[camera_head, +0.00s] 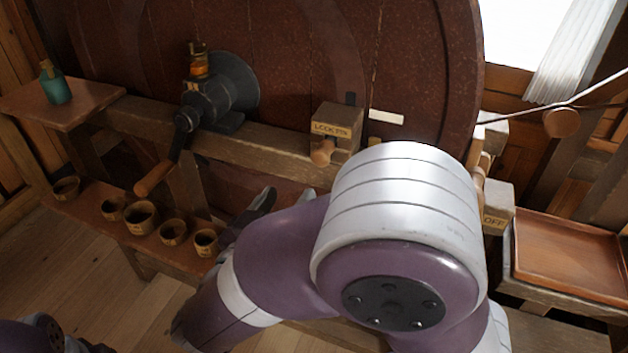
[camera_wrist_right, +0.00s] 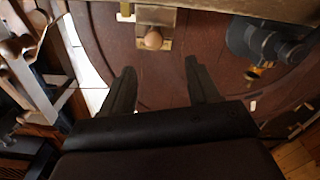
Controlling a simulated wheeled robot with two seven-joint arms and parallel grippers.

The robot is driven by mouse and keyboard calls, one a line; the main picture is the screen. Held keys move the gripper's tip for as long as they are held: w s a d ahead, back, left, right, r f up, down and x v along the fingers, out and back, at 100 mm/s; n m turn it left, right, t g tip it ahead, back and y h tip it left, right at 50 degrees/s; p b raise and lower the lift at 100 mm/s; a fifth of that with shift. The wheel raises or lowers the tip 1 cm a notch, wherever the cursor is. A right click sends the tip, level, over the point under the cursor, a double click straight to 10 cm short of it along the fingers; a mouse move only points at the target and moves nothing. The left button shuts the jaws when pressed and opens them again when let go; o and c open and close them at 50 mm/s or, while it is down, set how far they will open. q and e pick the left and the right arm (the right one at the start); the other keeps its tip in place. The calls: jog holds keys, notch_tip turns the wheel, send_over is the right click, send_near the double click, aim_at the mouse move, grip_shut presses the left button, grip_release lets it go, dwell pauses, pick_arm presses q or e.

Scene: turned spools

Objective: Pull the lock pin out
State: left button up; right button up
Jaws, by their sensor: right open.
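The lock pin (camera_head: 323,152) shows as a round wooden knob on the front of a wooden block (camera_head: 337,122) with a worn label, fixed to the beam before the big dark red wheel. In the right wrist view the knob (camera_wrist_right: 153,40) is beyond the fingertips, roughly between their lines. My right gripper (camera_wrist_right: 160,72) is open and empty, apart from the knob. In the head view my right gripper (camera_head: 258,204) is left of and below the knob, partly hidden by my arm. Of my left arm, only a part shows at the lower left; its gripper is not visible.
A black crank with a wooden handle (camera_head: 155,179) sticks out left of the block. Several small cups (camera_head: 141,216) stand on a low shelf. A teal bottle (camera_head: 55,84) stands on a side table. At right are an OFF block (camera_head: 497,208) and an empty tray (camera_head: 570,262).

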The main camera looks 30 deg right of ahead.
aim_at(318, 159)
jog(key=x, duration=1.2)
jog(key=shift+s+d+r, duration=0.2)
jog(key=shift+s+d, duration=0.1)
jog(key=shift+d, duration=0.15)
grip_shut()
jog(key=shift+s+a, duration=0.1)
jog(key=shift+a, duration=0.1)
jog(key=p+v, duration=0.1)
jog(key=v, duration=0.2)
jog(key=shift+d, duration=0.1)
grip_release()
